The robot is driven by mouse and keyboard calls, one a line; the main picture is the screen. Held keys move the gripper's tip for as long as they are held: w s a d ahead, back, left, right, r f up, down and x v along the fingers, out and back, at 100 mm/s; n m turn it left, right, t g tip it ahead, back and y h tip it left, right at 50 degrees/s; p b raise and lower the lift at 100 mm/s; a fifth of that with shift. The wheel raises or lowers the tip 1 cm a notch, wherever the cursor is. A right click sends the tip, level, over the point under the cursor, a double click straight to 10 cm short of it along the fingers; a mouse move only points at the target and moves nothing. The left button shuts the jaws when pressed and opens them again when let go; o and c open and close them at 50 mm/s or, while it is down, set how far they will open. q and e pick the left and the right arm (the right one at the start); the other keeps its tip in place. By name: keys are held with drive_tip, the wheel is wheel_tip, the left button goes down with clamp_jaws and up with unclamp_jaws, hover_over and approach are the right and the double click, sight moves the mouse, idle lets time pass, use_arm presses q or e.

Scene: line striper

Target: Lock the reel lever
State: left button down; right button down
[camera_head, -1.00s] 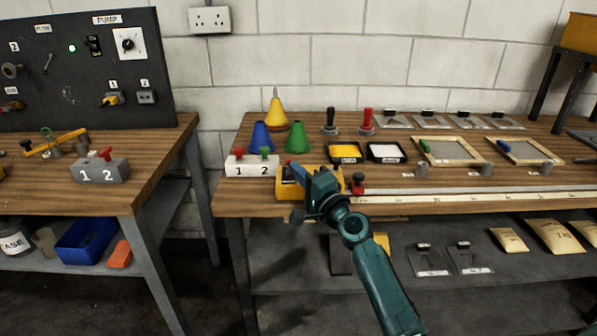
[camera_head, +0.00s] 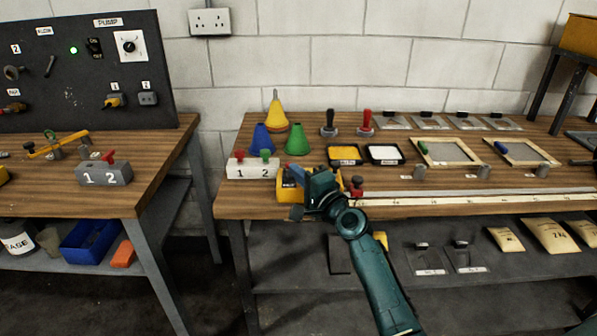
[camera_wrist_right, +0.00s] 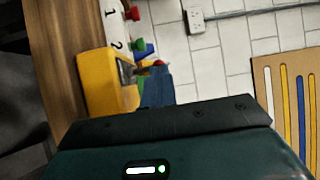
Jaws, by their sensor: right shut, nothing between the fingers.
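A yellow box-shaped device (camera_head: 285,192) sits at the front left of the right bench; I take it to be the reel. In the right wrist view the yellow body (camera_wrist_right: 95,85) has a grey panel on its side. My right gripper (camera_head: 298,173) is shut and empty, right at this device, and hides much of it. Its blue fingers (camera_wrist_right: 157,88) show beside the panel in the wrist view. A small red tip (camera_wrist_right: 158,63) shows just past the fingers. I cannot clearly make out the lever or whether the fingers touch it. My left gripper is not in view.
A white block marked 1 and 2 (camera_head: 245,171) with red and green knobs stands close behind left. A red-knobbed piece (camera_head: 357,187) sits just right, by a long white rule (camera_head: 450,200). Coloured cones (camera_head: 297,140) and trays (camera_head: 386,154) stand behind.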

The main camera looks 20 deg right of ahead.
drive_tip(key=shift+w+d+r+p, duration=0.1)
drive_tip(key=shift+w+r+p, duration=0.3)
drive_tip(key=shift+p, duration=0.7)
drive_tip(key=shift+r, duration=0.2)
drive_tip(key=shift+w+d+r, duration=0.2)
drive_tip(key=shift+w+r, duration=0.05)
drive_tip(key=shift+w, duration=0.45)
drive_tip(key=shift+w+b, duration=0.2)
drive_tip(key=shift+b, duration=0.2)
drive_tip(key=shift+r, duration=0.1)
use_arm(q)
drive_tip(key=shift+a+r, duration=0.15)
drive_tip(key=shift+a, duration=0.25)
use_arm(e)
drive_tip(key=shift+r, duration=0.1)
